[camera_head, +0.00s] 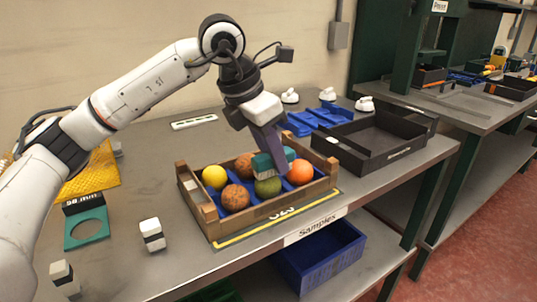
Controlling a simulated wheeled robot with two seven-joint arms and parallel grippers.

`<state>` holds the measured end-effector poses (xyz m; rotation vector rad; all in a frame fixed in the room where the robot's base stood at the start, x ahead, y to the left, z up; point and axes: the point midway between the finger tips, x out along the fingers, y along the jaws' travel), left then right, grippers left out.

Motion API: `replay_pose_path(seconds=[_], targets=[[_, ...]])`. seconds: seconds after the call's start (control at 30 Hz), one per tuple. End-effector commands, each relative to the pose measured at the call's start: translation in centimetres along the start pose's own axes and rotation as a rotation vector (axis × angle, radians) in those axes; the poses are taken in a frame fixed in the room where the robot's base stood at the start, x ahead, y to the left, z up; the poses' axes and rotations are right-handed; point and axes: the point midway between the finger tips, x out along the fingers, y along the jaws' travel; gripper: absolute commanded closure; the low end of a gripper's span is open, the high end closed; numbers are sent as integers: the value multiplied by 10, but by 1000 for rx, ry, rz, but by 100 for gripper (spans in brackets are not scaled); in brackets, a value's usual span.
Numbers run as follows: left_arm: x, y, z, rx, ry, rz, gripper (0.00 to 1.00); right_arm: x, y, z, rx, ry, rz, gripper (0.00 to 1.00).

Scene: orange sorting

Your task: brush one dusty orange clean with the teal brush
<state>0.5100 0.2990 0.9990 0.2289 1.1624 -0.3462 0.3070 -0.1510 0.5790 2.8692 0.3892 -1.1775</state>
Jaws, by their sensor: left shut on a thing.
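My left gripper (276,160) reaches down over the wooden crate (196,204) and is shut on the teal brush (262,165). The brush is low among the fruit, just above or touching a green fruit (268,188); I cannot tell which. Two brown, dusty-looking oranges lie in the crate, one at the back (245,166) and one at the front (235,198). A clean bright orange (300,173) is at the right and a yellow fruit (214,177) at the left. The gripper's fingers hide part of the brush. My right gripper is not in view.
A black tray (378,157) and a blue rack (312,122) stand behind and right of the crate. Small black-and-white blocks (152,235) and a teal plate with a hole (87,229) lie to the left.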

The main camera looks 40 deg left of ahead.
Motion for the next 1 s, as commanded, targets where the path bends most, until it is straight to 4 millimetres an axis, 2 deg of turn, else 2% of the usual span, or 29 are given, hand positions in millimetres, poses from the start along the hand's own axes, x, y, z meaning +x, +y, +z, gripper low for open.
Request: replay_pose_path(seconds=[0.6, 1.0], targets=[[-9, 0, -26, 1, 0, 1, 100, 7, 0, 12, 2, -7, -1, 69], [-5, 0, -10, 0, 1, -2, 100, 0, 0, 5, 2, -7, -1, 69]])
